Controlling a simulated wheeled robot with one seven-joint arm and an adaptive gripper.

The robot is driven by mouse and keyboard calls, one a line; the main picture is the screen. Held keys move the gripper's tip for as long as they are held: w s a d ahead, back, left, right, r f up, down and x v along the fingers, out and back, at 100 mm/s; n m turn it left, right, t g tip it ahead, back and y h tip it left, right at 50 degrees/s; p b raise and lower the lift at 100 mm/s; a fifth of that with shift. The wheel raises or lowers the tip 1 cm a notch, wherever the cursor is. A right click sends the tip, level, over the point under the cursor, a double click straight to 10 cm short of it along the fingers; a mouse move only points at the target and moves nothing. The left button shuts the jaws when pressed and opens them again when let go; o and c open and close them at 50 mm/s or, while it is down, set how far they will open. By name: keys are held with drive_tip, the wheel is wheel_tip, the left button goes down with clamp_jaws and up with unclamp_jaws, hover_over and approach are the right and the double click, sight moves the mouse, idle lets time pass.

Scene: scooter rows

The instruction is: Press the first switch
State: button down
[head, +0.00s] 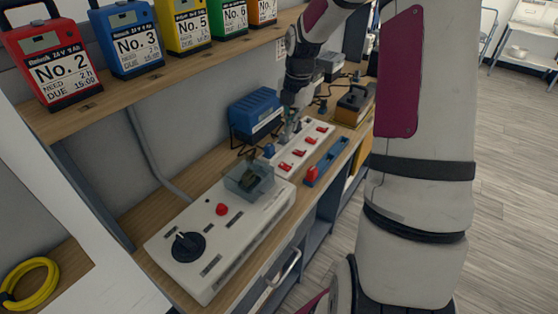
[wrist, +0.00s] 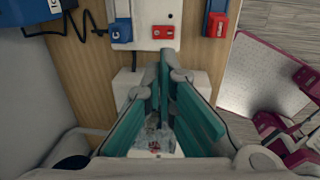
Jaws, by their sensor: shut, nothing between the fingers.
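A white switch strip (head: 279,174) lies on the wooden bench, with several red switches along it. Its near-end red switch (head: 285,166) also shows in the wrist view (wrist: 162,32), on the end of the strip. My gripper (head: 286,139) points down over the strip in the head view. In the wrist view its teal fingers (wrist: 165,56) are together at the tips and empty. The tips appear just below the near-end switch in that picture. The height between tips and switch cannot be told.
A blue plug (wrist: 121,32) sits left of the switch, and a red plug (wrist: 216,25) on a blue bar lies to the right. A white console (head: 222,242) with a clear cover (head: 250,180) stands near the strip. Numbered battery packs (head: 58,68) line the shelf above.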

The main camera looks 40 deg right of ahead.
sight(283, 166)
drive_tip(key=shift+f, duration=0.1)
drive_tip(key=f, duration=0.4)
drive_tip(key=w+f, duration=0.1)
drive_tip(key=f, duration=0.8)
drive_tip(key=shift+w+a+f, duration=0.25)
drive_tip(key=shift+a+f, duration=0.05)
drive_tip(key=shift+f, duration=0.05)
drive_tip(key=shift+b, duration=0.3)
